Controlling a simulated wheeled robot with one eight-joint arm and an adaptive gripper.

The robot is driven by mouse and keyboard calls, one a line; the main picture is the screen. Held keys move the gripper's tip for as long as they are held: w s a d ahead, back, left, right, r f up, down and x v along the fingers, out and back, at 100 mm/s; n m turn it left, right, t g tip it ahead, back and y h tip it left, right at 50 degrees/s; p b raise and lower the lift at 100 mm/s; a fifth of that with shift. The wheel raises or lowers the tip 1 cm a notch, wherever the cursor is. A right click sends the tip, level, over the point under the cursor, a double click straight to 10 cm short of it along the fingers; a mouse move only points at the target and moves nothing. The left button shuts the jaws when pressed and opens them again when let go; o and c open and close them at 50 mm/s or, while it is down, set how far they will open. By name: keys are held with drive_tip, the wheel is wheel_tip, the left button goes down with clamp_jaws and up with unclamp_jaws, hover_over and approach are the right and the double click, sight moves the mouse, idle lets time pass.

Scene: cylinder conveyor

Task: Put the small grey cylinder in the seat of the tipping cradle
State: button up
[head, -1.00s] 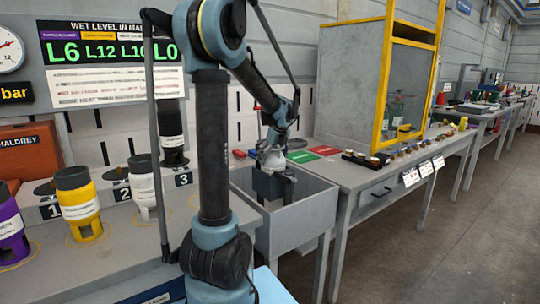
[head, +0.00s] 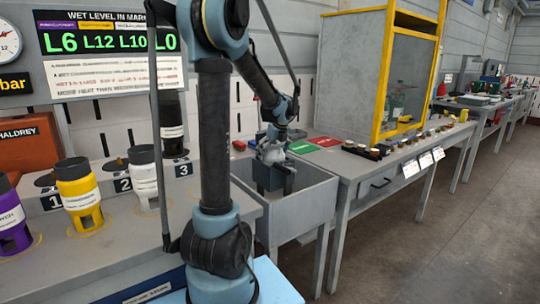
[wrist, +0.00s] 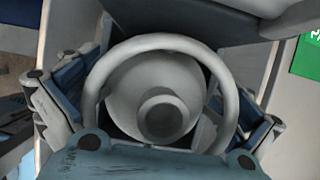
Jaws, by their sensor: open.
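My gripper (head: 274,174) hangs over the grey open-topped bin (head: 308,208), with its lower part inside the rim in the head view. In the wrist view my gripper (wrist: 158,118) has its two fingers spread to the left and right. A pale grey rounded body (wrist: 155,92) with a short round end, encircled by a grey ring (wrist: 160,42), fills the space between them; I cannot tell whether it is part of my gripper or a separate thing. I cannot pick out the small grey cylinder or the tipping cradle for certain in either view.
Yellow (head: 79,192), purple (head: 10,222) and white (head: 144,178) cylinders stand on the left bench (head: 130,240). Green (head: 302,147) and red (head: 324,141) mats and several small round pieces lie on the right table (head: 350,172). A yellow-framed cabinet (head: 390,80) stands there. The floor at right is clear.

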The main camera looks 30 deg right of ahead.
drive_tip(key=v, duration=1.2)
drive_tip(key=shift+r, duration=0.1)
idle(0.4)
